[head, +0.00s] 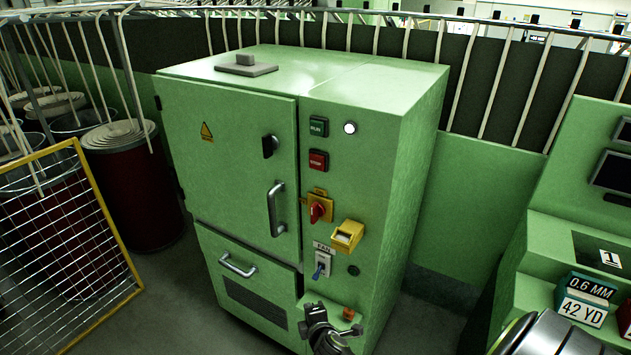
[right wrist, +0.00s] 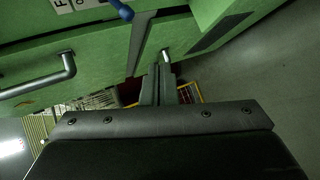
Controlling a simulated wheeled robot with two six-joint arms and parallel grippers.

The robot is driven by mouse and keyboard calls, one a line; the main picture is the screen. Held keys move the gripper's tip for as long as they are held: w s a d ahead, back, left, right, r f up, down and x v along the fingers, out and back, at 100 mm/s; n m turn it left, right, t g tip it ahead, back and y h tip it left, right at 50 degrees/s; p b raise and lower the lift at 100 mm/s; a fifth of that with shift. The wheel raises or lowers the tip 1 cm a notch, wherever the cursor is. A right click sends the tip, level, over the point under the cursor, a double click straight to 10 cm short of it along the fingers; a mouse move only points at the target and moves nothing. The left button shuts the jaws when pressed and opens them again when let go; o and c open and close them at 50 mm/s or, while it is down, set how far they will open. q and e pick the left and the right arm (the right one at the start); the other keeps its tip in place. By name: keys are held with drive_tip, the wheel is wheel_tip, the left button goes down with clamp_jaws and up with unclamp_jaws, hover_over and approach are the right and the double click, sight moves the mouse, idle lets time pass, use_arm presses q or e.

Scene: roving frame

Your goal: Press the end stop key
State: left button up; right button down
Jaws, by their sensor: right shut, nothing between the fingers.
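A red key labelled STOP (head: 318,160) is on the front of the green cabinet (head: 400,150), right of its door. A green RUN key (head: 318,126) is just above it. No label reading "end stop" is legible. My right gripper (head: 314,311) is low in front of the cabinet, well below the STOP key and apart from it. In the right wrist view its fingers (right wrist: 158,84) are shut with nothing between them. The STOP key does not show in the wrist view. My left gripper is not in view.
Below the STOP key are a red rotary switch (head: 317,211), a yellow box (head: 347,235) and a blue-levered FAN switch (head: 322,266). Door (head: 277,208) and drawer handles (head: 238,266) protrude. A yellow mesh frame (head: 128,262) stands left; another green machine (head: 560,215) is right.

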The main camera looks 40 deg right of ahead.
sight(317, 162)
drive_tip(key=w+r+n+t+h+p, duration=0.2)
drive_tip(key=w+r+n+t, duration=0.1)
drive_tip(key=r, duration=1.5)
drive_tip(key=w+r+n+t+h+p, duration=0.1)
drive_tip(key=w+r+n+t+p, duration=0.1)
drive_tip(key=r, duration=1.6)
drive_tip(key=shift+w+a+n+t+h+p, duration=0.3)
drive_tip(key=shift+w+n+t+h, duration=0.15)
drive_tip(key=shift+t, duration=0.45)
drive_tip(key=w+d+b, duration=0.1)
drive_tip(key=w+d, duration=0.2)
drive_tip(key=d, duration=0.5)
drive_tip(key=shift+w, duration=0.25)
drive_tip(key=shift+d, duration=0.2)
drive_tip(key=shift+w+d+b, duration=0.15)
drive_tip(key=shift+d+b, duration=0.15)
